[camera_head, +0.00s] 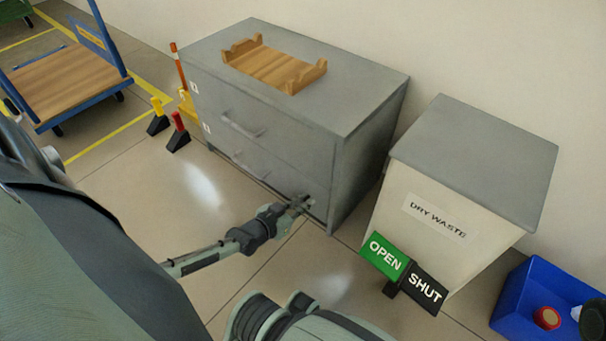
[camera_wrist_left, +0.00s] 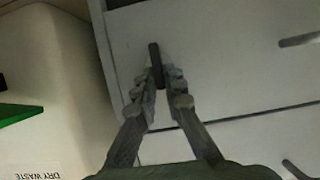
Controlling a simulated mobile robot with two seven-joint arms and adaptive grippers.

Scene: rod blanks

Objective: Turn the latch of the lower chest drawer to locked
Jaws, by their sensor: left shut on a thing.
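The grey chest (camera_head: 371,146) stands against the wall with two drawers. The lower drawer (camera_head: 274,178) is closed; it also fills the upper part of the left wrist view (camera_wrist_left: 225,75). Its latch (camera_wrist_left: 154,57) is a dark bar near the drawer's right-hand edge, about square to the seam between the drawers. My left gripper (camera_head: 303,203) is at the lower right of the chest front. In the left wrist view my left gripper (camera_wrist_left: 163,82) is shut on the latch, with its fingers on either side. The fingers hide part of the latch. My right gripper is out of view.
A wooden cradle (camera_head: 272,67) lies on the chest. A dry waste cabinet (camera_head: 386,213) stands right of it, behind an OPEN/SHUT sign (camera_head: 403,272). A blue bin (camera_head: 535,288) is at the far right. Yellow and red markers (camera_head: 178,138) and a cart (camera_head: 62,83) are left.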

